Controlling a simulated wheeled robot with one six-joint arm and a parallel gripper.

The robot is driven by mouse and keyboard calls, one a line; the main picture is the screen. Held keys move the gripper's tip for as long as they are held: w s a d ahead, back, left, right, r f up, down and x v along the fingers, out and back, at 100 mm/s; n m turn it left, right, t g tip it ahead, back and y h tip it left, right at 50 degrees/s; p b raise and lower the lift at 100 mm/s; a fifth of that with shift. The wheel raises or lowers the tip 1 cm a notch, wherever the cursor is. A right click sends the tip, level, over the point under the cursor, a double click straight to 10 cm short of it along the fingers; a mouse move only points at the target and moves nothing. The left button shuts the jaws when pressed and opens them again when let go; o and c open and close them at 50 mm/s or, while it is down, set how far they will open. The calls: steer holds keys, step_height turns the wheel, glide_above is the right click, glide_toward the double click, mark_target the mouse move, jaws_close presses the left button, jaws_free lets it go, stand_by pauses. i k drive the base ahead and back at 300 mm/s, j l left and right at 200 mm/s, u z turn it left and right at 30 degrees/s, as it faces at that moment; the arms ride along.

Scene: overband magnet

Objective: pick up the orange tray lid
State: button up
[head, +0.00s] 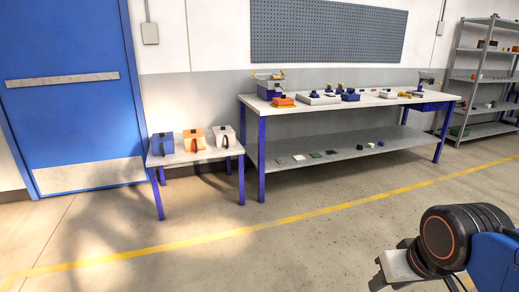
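A small flat orange piece with a dark knob on top (283,101), which looks like the orange tray lid, lies at the left front of the long workbench (345,104). It is small in the head view, and I cannot tell whether a tray is under it. My arm comes in at the lower right, far from the bench, with a grey part that seems to be my gripper (394,266) at its end. Its fingers cannot be made out, and I see nothing held in it.
A low table (190,156) left of the bench holds blue, orange (194,138) and white bins with dark handles. Several small parts lie on the bench and its lower shelf (290,160). A metal rack (455,85) stands at right. The floor before the bench is clear.

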mark_target(283, 98)
steer(key=i, duration=1.7)
steer(key=i+l+u, duration=0.1)
steer(key=i, duration=1.6)
